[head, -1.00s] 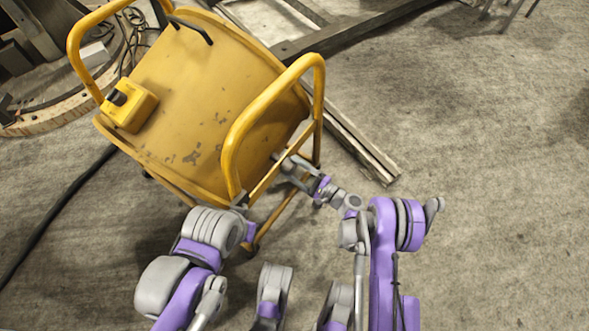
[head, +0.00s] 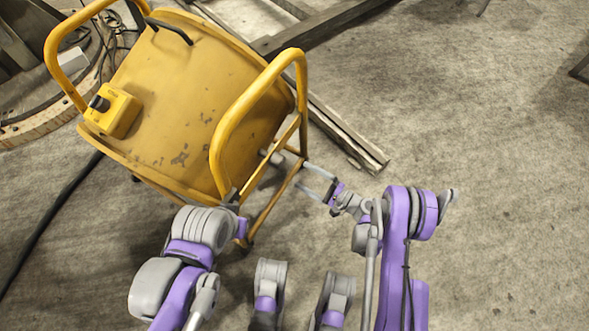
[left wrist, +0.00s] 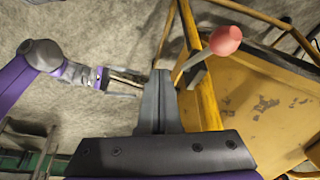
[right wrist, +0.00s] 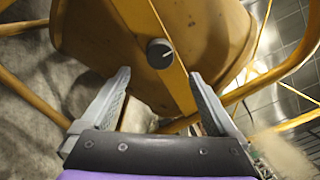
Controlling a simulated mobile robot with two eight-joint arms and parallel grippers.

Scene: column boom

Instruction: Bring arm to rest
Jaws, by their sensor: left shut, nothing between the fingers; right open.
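My right gripper (head: 306,180) is open and empty, just right of the yellow cart (head: 200,95). In the right wrist view its fingers (right wrist: 160,74) stand spread below a round dark knob (right wrist: 160,54) on the cart's underside or side, with a visible gap to it. A short grey stub (head: 272,157) juts from the cart towards that gripper in the head view. My left gripper (left wrist: 160,73) is shut and empty in the left wrist view, beside the cart's yellow frame. In the head view the left gripper's fingers are hidden behind its arm.
A red ball-ended lever (left wrist: 225,40) stands close to my left gripper. A yellow control box (head: 113,109) sits on the cart. Dark beams (head: 320,25) and long planks (head: 345,138) lie behind. A black cable (head: 50,215) runs at left.

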